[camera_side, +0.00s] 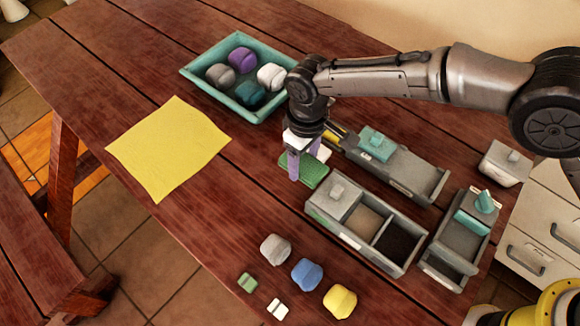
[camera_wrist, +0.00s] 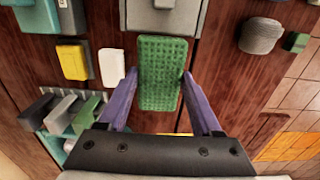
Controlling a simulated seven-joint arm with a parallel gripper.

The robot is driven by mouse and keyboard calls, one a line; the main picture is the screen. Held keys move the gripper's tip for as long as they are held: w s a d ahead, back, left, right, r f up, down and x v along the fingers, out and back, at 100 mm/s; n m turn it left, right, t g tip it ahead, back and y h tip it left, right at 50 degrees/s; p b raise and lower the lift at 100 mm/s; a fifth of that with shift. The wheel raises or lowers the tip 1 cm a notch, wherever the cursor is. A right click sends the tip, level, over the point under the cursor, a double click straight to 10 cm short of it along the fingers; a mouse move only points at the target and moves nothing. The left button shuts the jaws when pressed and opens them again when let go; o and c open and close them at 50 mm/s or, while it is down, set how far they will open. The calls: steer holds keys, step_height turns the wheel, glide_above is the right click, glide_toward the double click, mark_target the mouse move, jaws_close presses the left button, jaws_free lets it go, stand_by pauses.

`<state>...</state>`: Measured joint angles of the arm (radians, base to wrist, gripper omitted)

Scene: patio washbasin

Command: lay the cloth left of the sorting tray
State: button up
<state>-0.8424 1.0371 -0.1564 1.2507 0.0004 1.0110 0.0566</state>
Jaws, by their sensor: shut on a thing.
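A flat yellow cloth (camera_side: 168,147) lies spread on the wooden table, at the left in the side view, well apart from my gripper (camera_side: 306,162). My gripper points down and is shut on a green textured sponge (camera_side: 312,173). In the wrist view the sponge (camera_wrist: 161,74) sits between the purple fingers (camera_wrist: 160,78). I cannot tell whether it touches the table. A grey tray with compartments (camera_side: 394,270), likely the sorting tray, stands right of and nearer than my gripper. A lid with a knob covers its left compartment; the other two are open.
A teal basin (camera_side: 198,77) with several balled cloths stands behind the gripper. Grey boxes (camera_side: 428,185) and (camera_side: 440,270) stand at right. Grey, blue and yellow bundles (camera_side: 340,301) and small blocks (camera_side: 247,282) lie in front. Table around the cloth is clear.

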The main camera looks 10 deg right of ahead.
steer(key=f, duration=0.1)
steer(key=w+a+f, duration=0.2)
steer(key=f, duration=0.1)
steer(key=shift+w+a, duration=0.1)
steer(key=shift+a, duration=0.15)
steer(key=shift+f, duration=1.55)
steer(key=shift+f, duration=0.1)
steer(key=o, duration=1.3)
steer(key=shift+o, duration=0.2)
step_height(320, 180, up, 12)
steer(key=shift+r, duration=0.1)
steer(key=shift+w, duration=0.1)
